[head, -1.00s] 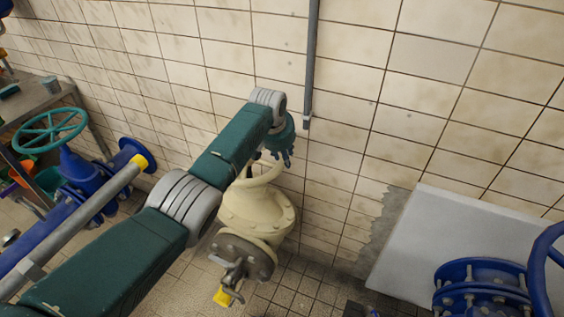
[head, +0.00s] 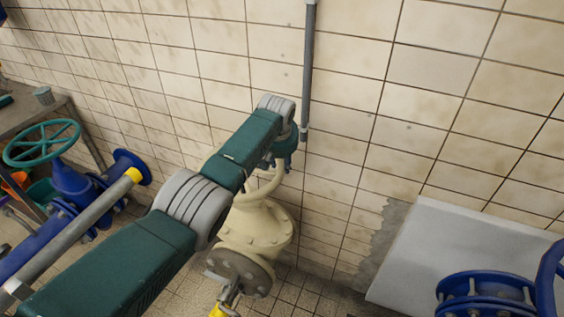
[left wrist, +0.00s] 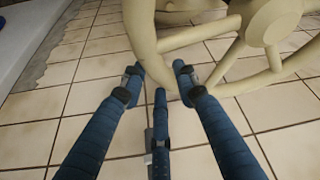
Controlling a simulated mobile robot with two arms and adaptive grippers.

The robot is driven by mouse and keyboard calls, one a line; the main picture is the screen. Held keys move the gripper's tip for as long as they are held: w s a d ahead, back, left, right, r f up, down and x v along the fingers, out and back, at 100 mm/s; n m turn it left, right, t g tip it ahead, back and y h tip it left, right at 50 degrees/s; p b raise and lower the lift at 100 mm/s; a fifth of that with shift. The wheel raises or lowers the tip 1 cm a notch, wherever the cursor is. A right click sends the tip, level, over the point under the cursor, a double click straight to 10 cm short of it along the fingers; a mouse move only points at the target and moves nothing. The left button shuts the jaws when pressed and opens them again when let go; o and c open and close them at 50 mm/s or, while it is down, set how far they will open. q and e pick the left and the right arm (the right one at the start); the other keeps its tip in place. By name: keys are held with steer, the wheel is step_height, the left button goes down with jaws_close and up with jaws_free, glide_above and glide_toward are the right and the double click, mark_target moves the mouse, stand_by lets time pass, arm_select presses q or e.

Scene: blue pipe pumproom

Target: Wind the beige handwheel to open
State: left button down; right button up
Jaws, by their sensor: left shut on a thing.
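The beige handwheel (head: 274,184) sits on top of a beige valve (head: 256,227) near the tiled wall. My left arm hides much of it in the head view. In the left wrist view its hub (left wrist: 272,21), spokes and rim fill the upper part. My left gripper (head: 285,160) is at the wheel's far right side in the head view. In the left wrist view its blue fingers (left wrist: 158,80) sit either side of the rim, with a third finger below, shut on the rim. My right gripper is not in view.
A grey vertical pipe (head: 308,75) runs down the wall just behind my left gripper. A teal handwheel (head: 42,143) on blue pipework stands at the left. A blue flange (head: 485,292) and a pale panel (head: 430,250) are at the lower right.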

arm_select(q)
steer(key=c, duration=1.5)
jaws_free()
steer(key=shift+w+r, duration=0.15)
steer(key=shift+r, duration=0.05)
steer(key=shift+c, duration=0.2)
steer(key=shift+o, duration=1.2)
steer(key=shift+f, duration=0.1)
steer(key=v, duration=1.2)
